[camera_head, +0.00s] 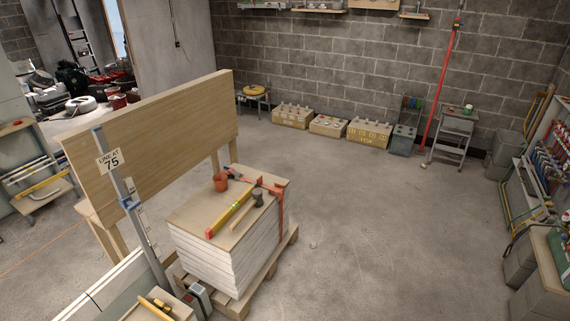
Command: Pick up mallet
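A mallet with a dark head (258,199) and a light wooden handle (243,214) lies on the wooden top board of a pale sheet stack (222,265). A yellow level with red ends (231,213) lies just left of the mallet. An orange-red clamp (279,203) sits at the right edge of the board, close to the mallet head. A reddish cup (220,182) stands at the board's back left. Neither of my grippers is in view.
The stack rests on a wooden pallet (268,272). A tall wooden panel (150,140) and an upright grey post (130,200) stand left of it. Yellow tools (156,305) lie at the bottom. Open concrete floor (380,220) lies to the right. Crates (328,126) line the back wall.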

